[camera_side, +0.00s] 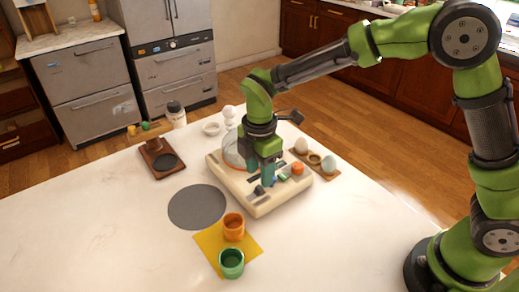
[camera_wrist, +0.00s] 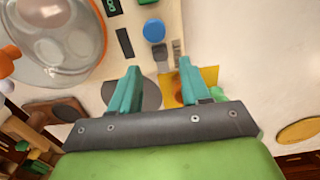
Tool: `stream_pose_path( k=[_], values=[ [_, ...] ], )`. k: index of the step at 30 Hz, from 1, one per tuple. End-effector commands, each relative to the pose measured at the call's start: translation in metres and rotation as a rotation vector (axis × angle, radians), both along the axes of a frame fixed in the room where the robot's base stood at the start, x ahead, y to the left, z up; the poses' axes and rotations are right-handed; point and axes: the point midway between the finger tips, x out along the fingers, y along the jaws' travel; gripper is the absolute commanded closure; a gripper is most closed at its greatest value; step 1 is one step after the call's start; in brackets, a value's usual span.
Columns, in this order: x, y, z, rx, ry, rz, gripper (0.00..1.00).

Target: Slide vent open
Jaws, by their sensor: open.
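A cream appliance (camera_side: 232,190) with a clear dome (camera_side: 233,150) stands on the white counter. In the wrist view its panel shows a blue round button (camera_wrist: 154,30), a black slot (camera_wrist: 125,42), a small display (camera_wrist: 113,6) and small grey parts (camera_wrist: 160,53) near the panel's edge. I cannot tell which part is the vent slide. My gripper (camera_side: 260,180) points down over the panel. In the wrist view its teal fingers (camera_wrist: 158,68) are apart with nothing between them, near the grey parts. The fingers partly hide the panel in the side view.
A yellow mat (camera_side: 213,250) holds an orange cup (camera_side: 233,227) and a green cup (camera_side: 231,263). A grey disc (camera_side: 197,207) lies left of the appliance. A brown tray with egg-like items (camera_side: 329,164) is on the right. The front left counter is clear.

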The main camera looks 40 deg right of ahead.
Motion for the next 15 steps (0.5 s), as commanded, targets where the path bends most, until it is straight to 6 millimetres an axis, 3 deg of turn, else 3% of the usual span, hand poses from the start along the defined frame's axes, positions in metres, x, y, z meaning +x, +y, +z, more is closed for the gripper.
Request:
stream_pose_path(
  k=[6, 15],
  values=[
    [0.0, 0.0, -0.033, -0.001, 0.001, 0.001, 0.53],
    [0.0, 0.0, -0.045, 0.0, 0.0, 0.0, 0.53]
  ],
)
